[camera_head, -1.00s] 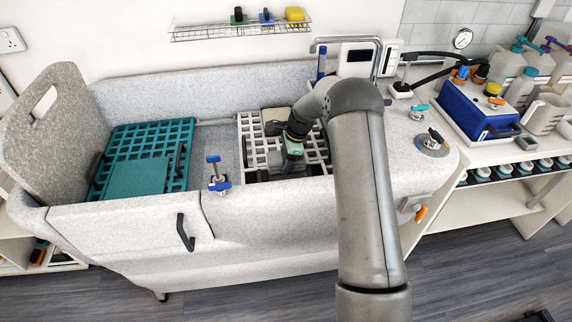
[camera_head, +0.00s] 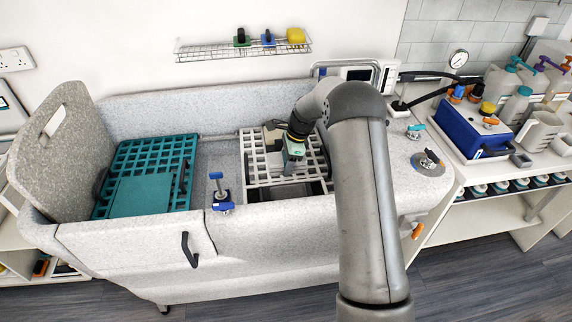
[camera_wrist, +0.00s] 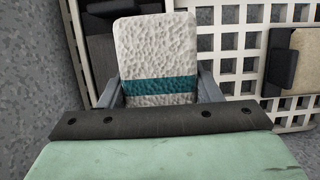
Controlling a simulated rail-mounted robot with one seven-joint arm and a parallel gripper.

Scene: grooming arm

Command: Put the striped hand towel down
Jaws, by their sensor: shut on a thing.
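The striped hand towel (camera_wrist: 157,48) is white and textured with a teal band, and it shows upright in the middle of the wrist view. My gripper (camera_wrist: 160,92) is shut on it, with grey fingers at its left and right edges. In the head view my gripper (camera_head: 293,166) points down over the white grid rack (camera_head: 255,170) in the right part of the grooming tub. The towel is hard to make out there. I cannot tell whether its lower end touches the rack.
A dark grey pad (camera_wrist: 98,50) lies left of the towel, and a beige and dark pad (camera_wrist: 305,65) lies right on the white grid. A teal grid with a teal panel (camera_head: 143,196) fills the tub's left part. A blue-handled clamp (camera_head: 219,192) stands on the front rim.

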